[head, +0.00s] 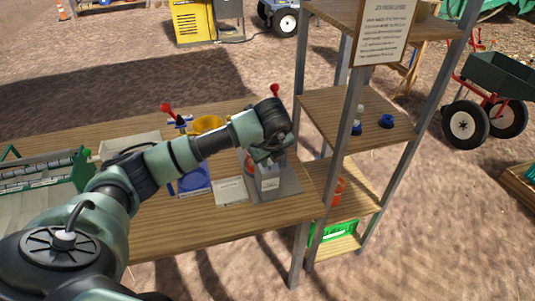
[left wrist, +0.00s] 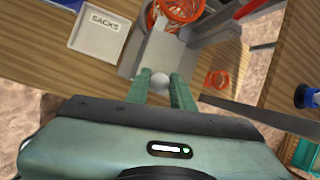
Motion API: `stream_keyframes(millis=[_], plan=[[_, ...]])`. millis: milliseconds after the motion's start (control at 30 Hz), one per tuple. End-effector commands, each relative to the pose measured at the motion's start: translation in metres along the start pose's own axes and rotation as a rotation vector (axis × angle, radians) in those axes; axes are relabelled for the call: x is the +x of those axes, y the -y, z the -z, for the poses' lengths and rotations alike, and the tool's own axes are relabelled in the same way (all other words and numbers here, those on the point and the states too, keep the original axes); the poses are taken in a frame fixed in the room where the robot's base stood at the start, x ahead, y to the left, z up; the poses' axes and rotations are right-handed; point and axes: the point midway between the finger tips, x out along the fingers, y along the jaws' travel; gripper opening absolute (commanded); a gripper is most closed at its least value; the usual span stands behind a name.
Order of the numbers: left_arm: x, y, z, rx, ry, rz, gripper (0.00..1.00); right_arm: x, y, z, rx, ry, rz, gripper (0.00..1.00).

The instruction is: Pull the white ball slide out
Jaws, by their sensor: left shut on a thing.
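The white ball (left wrist: 160,81) shows in the left wrist view between the two green fingers of my left gripper (left wrist: 160,90). The fingers are shut on it. It sits at the near end of a grey metal chute or slide housing (left wrist: 165,48). In the head view my left gripper (head: 268,157) is over the grey device (head: 270,184) near the right end of the wooden table. The gripper and arm hide the ball there. My right gripper is not in view.
An orange-red basket (left wrist: 178,8) is at the housing's far end. A tray marked SACKS (left wrist: 101,30) lies beside it. On the table (head: 170,235) are a blue container (head: 193,180) and a green machine (head: 45,175). A shelf rack (head: 340,110) stands close on the right.

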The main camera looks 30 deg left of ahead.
Motion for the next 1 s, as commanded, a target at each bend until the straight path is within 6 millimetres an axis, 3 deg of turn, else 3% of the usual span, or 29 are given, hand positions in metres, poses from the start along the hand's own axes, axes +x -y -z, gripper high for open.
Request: stream_keyframes(millis=[400,433,500,1000], plan=[[-0.0029,-0.0014,0.0073,0.001,-0.003,0.0,0.0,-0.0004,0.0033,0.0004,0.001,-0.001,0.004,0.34],[-0.0029,-0.0014,0.0074,0.001,-0.003,0.0,0.32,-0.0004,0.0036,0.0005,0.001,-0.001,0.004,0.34],[-0.0028,-0.0014,0.0072,0.001,-0.003,0.0,0.49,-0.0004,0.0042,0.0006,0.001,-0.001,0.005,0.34],[-0.0031,-0.0013,0.0059,0.0,0.0,0.0,0.49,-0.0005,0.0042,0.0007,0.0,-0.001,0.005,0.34]])
